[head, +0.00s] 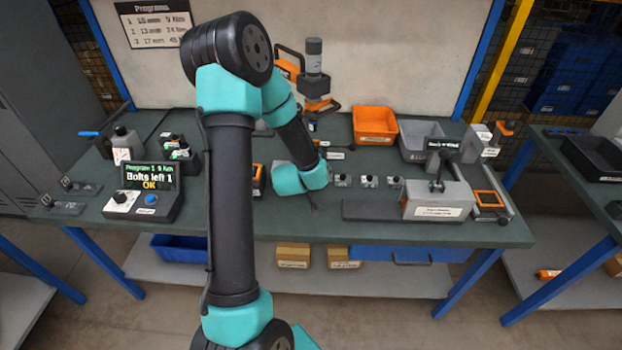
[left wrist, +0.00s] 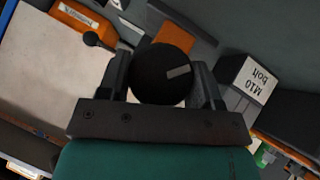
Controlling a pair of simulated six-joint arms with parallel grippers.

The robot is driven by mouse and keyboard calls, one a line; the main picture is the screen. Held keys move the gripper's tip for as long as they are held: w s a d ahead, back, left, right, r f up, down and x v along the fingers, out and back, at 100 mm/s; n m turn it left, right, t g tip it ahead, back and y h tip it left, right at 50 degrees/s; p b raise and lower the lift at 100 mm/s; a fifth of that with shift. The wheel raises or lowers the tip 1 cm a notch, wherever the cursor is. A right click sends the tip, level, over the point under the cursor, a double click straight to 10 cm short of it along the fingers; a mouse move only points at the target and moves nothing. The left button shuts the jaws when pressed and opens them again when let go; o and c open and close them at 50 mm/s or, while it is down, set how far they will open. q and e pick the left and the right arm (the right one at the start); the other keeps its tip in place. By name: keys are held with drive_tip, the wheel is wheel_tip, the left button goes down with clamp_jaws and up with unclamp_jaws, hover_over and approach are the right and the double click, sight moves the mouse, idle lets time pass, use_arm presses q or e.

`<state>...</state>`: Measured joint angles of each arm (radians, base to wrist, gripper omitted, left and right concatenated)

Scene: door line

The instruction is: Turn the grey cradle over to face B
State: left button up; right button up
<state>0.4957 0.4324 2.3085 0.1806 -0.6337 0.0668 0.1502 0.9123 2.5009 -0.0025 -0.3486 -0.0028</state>
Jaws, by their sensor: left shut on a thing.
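My left gripper (left wrist: 163,80) is shut on a round black knob (left wrist: 150,72) with a pale pointer mark, between its two fingers in the left wrist view. Beyond the knob are a grey part (left wrist: 188,14) and an orange patch (left wrist: 176,32), which may belong to the grey cradle; I cannot tell its face. In the head view my left arm comes down to the middle of the bench, and its wrist hides the fingers and what they hold. An orange-edged piece (head: 258,181) shows just left of the wrist. My right gripper is not in view.
An orange bin (head: 375,122) and a grey bin (head: 421,136) stand behind. Small labelled blocks (head: 370,181) sit right of my wrist. A grey fixture (head: 437,200) stands farther right. An orange tool (head: 313,85) hangs above.

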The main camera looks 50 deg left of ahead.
use_arm(q)
drive_tip(key=shift+s+f+n+t+h, duration=0.1)
drive_tip(key=shift+s+n+t+h, duration=0.05)
drive_tip(key=shift+n+t+h, duration=1.55)
drive_tip(key=shift+n+t, duration=0.2)
drive_tip(key=shift+t, duration=0.7)
drive_tip(key=o, duration=0.9)
